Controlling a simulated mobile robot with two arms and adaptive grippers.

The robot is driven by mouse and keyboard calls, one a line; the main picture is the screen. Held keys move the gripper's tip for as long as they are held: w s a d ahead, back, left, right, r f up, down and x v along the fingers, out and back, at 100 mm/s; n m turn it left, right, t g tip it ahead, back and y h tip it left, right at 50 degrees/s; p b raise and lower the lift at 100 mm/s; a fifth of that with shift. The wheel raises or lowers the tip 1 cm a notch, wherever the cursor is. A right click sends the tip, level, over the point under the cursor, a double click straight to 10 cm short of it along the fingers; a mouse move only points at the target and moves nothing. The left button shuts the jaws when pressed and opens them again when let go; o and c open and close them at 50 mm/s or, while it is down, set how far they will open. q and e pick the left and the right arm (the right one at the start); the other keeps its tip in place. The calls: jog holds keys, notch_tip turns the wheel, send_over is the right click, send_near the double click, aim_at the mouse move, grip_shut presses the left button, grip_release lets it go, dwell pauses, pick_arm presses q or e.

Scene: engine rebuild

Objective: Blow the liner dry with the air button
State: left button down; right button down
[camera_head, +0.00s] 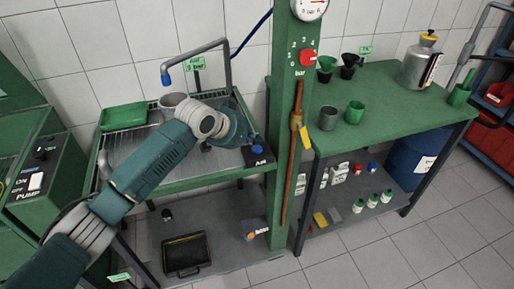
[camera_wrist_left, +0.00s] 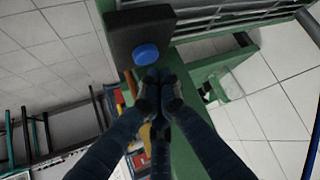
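The air button is a blue round cap (camera_wrist_left: 146,54) on a black box in the left wrist view. In the head view the blue button (camera_head: 257,149) sits on its dark box at the front right corner of the wash stand. My left gripper (camera_wrist_left: 156,78) has its fingers together, with the tips close to the button's edge; I cannot tell whether they touch it. In the head view my left arm reaches across the stand and mostly hides the gripper. A grey cylinder, apparently the liner (camera_head: 173,101), stands on the stand behind my arm, partly hidden. My right gripper is not in view.
A bent grey pipe with a blue nozzle (camera_head: 166,79) stands over the stand. A green tray (camera_head: 123,117) lies at its left. A green post (camera_head: 289,140) with gauge and red knob rises right of the button. A green bench (camera_head: 400,110) holds cups and a metal can.

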aim_at(254, 149)
pick_arm(q)
jog(key=shift+f, duration=0.15)
jog(key=shift+f, duration=0.25)
jog(key=shift+f, duration=0.7)
dwell(1.0)
jog(key=shift+r+p, duration=1.05)
jog(key=shift+p, duration=0.2)
jog(key=shift+r, duration=0.1)
notch_tip(254, 149, up, 5)
jog(key=p, duration=0.5)
